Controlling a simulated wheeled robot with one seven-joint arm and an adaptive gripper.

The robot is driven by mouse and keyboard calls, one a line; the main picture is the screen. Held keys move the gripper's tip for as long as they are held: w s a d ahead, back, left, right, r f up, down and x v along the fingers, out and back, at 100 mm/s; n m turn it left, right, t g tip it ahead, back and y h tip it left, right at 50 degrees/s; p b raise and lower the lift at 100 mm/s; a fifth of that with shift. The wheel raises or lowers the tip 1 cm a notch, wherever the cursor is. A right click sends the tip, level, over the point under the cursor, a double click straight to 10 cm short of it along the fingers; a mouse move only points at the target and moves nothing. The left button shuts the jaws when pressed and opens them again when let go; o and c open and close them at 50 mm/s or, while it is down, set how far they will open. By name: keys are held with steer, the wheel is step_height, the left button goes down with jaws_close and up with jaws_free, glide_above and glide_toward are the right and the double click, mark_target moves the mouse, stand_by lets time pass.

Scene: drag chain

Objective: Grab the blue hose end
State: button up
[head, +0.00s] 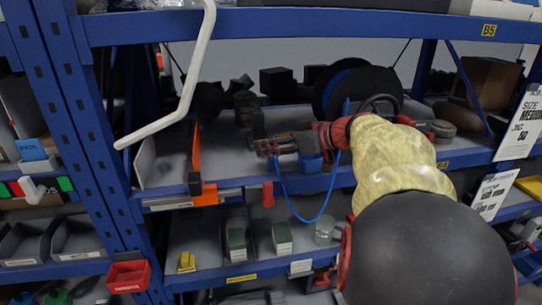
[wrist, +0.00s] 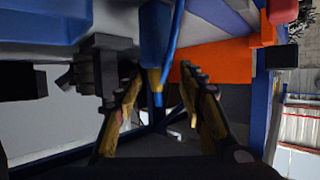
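A thin blue hose (head: 291,207) hangs in a loop below the shelf edge in the head view. In the wrist view the blue hose (wrist: 171,50) comes down from the top, and its end (wrist: 158,98) shows between my two fingers. My gripper (head: 262,146) is at the front of the middle shelf, reaching in from the right. In the wrist view my gripper (wrist: 158,72) has its fingers well apart, one on each side of the hose. I see a gap on both sides, though depth is hard to judge. In the head view the gripper hides the hose's upper part.
A dark reel with a blue rim (head: 345,88) stands behind my arm. An orange panel (head: 196,152) is left of the gripper, also large in the wrist view (wrist: 212,66). A white bent tube (head: 189,88) hangs at front left. The blue shelf edge (head: 325,182) runs below the gripper.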

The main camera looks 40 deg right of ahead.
steer(key=p+x, duration=0.1)
steer(key=x, duration=0.2)
steer(key=shift+w, duration=0.45)
steer(key=shift+f, duration=0.1)
steer(key=shift+c, duration=0.9)
steer(key=c, duration=0.7)
jaws_close()
